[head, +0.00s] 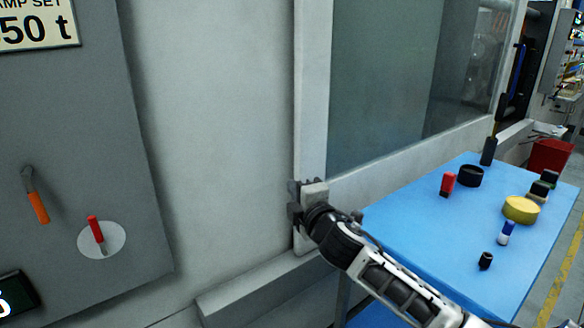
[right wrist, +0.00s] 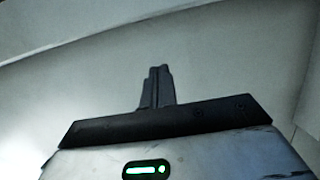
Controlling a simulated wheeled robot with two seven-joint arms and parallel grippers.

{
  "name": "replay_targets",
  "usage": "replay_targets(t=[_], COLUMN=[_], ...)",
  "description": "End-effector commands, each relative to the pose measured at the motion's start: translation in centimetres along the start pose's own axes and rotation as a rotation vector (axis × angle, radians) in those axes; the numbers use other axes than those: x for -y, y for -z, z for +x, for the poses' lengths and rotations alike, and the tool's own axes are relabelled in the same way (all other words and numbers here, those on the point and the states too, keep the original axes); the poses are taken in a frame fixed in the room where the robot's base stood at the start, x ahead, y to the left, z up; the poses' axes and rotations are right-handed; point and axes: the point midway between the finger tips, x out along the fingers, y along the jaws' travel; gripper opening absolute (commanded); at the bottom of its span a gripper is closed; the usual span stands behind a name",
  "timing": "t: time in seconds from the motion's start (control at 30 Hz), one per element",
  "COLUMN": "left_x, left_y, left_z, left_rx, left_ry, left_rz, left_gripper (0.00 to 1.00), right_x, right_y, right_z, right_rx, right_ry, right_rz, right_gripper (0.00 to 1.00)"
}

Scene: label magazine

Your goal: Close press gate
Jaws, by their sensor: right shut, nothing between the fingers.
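The press gate (head: 312,90) is a pale frame around a large glass pane. Its left upright stands beside a broad pale press wall (head: 215,130). My right gripper (head: 292,203) is at the lower part of that left upright, with its fingers on the wall side of it. Whether it touches the frame I cannot tell. In the right wrist view the two fingers (right wrist: 157,88) are together and empty, in front of a pale plain surface. My left gripper is in neither view.
A blue table (head: 410,215) stands right of my right arm, below the glass. It holds a yellow round container (head: 520,209), a black round container (head: 470,176) and several small items. A grey panel (head: 85,130) with an orange-handled lever (head: 38,207) and a red-handled switch (head: 95,229) is at left.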

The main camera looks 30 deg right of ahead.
Motion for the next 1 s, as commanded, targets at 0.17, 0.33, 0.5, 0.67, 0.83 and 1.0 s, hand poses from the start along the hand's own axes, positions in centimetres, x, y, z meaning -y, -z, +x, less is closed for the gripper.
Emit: replay_targets(t=[0.17,0.33,0.5,0.67,0.83,1.0], left_x=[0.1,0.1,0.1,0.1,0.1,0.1], left_y=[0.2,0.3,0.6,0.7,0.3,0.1], left_z=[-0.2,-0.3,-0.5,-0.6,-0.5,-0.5], left_rx=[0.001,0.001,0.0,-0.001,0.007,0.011], left_ry=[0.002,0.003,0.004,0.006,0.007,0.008], left_rz=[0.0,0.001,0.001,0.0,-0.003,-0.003], left_gripper=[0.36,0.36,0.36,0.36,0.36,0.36], right_x=[-0.3,-0.2,-0.2,-0.1,-0.1,-0.1], right_y=[0.2,0.2,-1.6,-3.1,-3.7,-3.7], right_z=[3.8,7.4,8.9,9.2,9.4,9.4], right_rx=[-0.002,-0.002,-0.001,-0.004,-0.005,-0.005], right_ry=[-0.004,-0.004,-0.002,-0.002,-0.003,-0.003], right_rz=[0.001,0.002,-0.004,-0.001,0.0,0.0], right_gripper=[0.0,0.0,0.0,0.0,0.0,0.0])
